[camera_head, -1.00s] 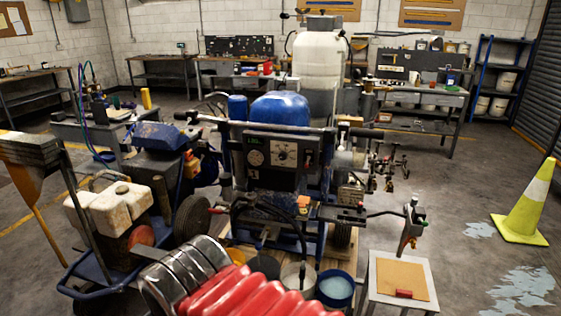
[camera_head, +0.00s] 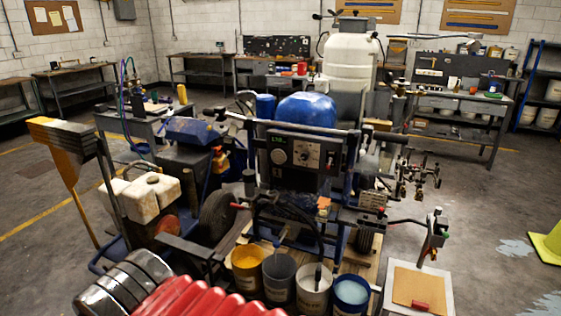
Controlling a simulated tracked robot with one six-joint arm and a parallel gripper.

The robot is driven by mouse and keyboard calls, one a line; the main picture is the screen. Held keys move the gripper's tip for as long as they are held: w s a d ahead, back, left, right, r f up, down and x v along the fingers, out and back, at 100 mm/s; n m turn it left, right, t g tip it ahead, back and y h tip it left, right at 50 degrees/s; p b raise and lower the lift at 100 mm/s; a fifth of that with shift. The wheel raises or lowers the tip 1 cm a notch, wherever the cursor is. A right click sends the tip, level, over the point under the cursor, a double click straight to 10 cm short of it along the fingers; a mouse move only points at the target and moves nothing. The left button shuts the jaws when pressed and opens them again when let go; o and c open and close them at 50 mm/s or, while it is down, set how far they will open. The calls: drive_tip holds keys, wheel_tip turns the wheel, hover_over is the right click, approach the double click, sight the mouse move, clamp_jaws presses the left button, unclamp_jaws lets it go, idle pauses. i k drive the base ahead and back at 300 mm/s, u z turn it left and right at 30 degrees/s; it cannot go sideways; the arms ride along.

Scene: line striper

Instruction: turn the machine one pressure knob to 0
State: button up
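A blue striping machine (camera_head: 305,112) stands in the middle with a dark control panel (camera_head: 290,178) facing me. The panel carries a pale round gauge (camera_head: 279,157) and, to its right, a round knob (camera_head: 302,155) on a light plate. The knob's markings and setting are too small to read. I cannot tell whether this is the task's machine one. My gripper is not in view. A red ribbed part and a dark banded cylinder at the bottom left look like parts of my arm, apart from the panel in the picture.
Several paint buckets (camera_head: 312,288) stand below the panel. A small table (camera_head: 440,293) with a brown pad stands at the lower right. Another cart with white tanks (camera_head: 138,198) is at the left. A yellow cone (camera_head: 548,245) is at the right edge. Bare floor shows at far left and right.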

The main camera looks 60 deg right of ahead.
sight(304, 155)
drive_tip(key=u, duration=1.15)
drive_tip(key=k, duration=1)
drive_tip(key=z, duration=0.8)
drive_tip(key=i, duration=1)
